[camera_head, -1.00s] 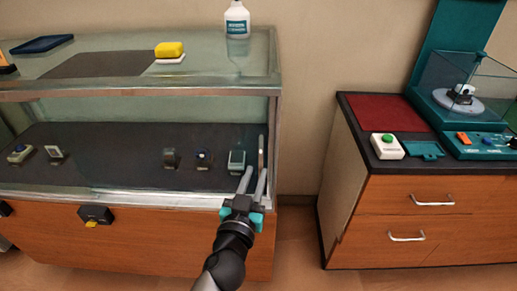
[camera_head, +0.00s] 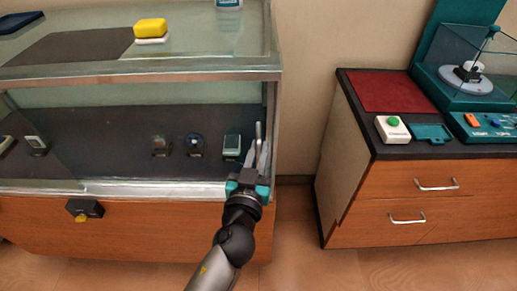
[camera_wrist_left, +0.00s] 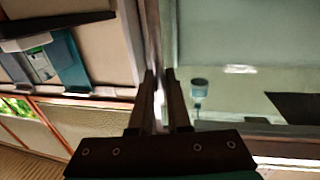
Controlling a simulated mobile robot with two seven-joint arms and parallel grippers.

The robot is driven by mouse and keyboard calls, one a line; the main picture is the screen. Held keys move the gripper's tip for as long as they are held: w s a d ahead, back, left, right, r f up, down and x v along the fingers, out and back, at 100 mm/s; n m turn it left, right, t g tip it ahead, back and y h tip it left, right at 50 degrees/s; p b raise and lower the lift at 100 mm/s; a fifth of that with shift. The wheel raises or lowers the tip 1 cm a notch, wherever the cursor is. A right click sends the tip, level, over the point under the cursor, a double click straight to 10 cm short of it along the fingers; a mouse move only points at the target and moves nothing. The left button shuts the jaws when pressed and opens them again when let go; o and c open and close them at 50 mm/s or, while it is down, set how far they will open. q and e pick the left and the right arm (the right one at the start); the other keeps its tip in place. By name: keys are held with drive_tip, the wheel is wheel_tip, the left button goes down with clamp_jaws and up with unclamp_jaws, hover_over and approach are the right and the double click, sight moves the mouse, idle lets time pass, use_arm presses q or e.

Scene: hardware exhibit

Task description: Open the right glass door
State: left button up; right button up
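The glass display case (camera_head: 275,74) has a clear front, and its right glass door (camera_head: 215,118) shows only faintly. A thin upright handle (camera_head: 258,132) is at the door's right edge. My left gripper (camera_head: 258,148) reaches it from below. Its two fingers sit close together, one on each side of the handle, and appear shut on it. In the left wrist view, the fingers (camera_wrist_left: 161,75) have a narrow gap with a bright strip between them. The exact contact is hard to see. The door looks shut. My right gripper is not in view.
Several small devices stand inside the case, one of them a teal-framed item (camera_head: 232,146) near the handle. A yellow block (camera_head: 151,28) lies on top. A black lock box (camera_head: 85,209) is on the wooden front. A wooden cabinet (camera_head: 385,200) stands to the right, with floor space between.

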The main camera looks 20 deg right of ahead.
use_arm(q)
clamp_jaws()
idle(0.3)
idle(0.9)
